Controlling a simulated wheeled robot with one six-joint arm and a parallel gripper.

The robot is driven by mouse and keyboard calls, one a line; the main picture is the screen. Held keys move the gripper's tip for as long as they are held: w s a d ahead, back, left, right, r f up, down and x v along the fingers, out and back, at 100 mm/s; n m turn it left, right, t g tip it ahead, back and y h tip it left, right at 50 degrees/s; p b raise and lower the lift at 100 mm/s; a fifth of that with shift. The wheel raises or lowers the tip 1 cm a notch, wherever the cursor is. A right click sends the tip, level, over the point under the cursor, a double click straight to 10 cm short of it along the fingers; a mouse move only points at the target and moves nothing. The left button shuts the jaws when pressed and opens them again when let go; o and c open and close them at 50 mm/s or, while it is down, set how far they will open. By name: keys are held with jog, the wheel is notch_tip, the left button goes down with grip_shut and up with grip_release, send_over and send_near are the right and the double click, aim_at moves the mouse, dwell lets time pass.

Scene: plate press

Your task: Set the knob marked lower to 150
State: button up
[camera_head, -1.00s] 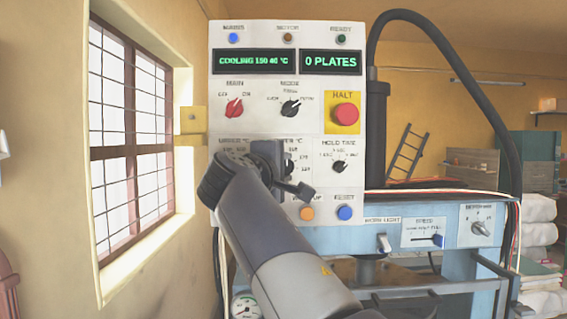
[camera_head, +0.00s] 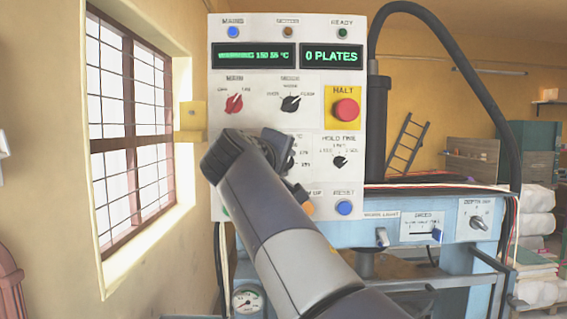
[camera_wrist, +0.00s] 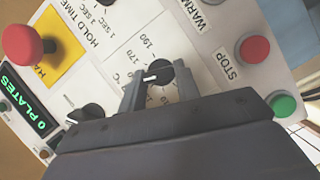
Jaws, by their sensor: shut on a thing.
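In the wrist view, my gripper (camera_wrist: 159,84) is shut on a black round knob (camera_wrist: 160,68) with a white pointer line. The scale beside it reads 170, 190 and °C. The pointer faces the picture's left, between the fingers. The number it meets is hidden or too small to read, and so is the knob's name. In the head view my arm covers this knob and most of its scale. The left display (camera_head: 253,55) reads about WARMING 150 55 °C, slightly blurred.
The hold time knob (camera_head: 340,162) is right of my wrist, with the red HALT button (camera_head: 346,110) above it. Orange (camera_head: 307,208) and blue (camera_head: 344,208) buttons sit below. The wrist view shows a red STOP button (camera_wrist: 255,49) and a green button (camera_wrist: 284,106).

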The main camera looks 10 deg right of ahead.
jog(key=shift+f, duration=0.1)
jog(key=o, duration=1)
jog(key=b+v, duration=0.2)
jog(key=v, duration=0.9)
jog(key=shift+w, duration=0.1)
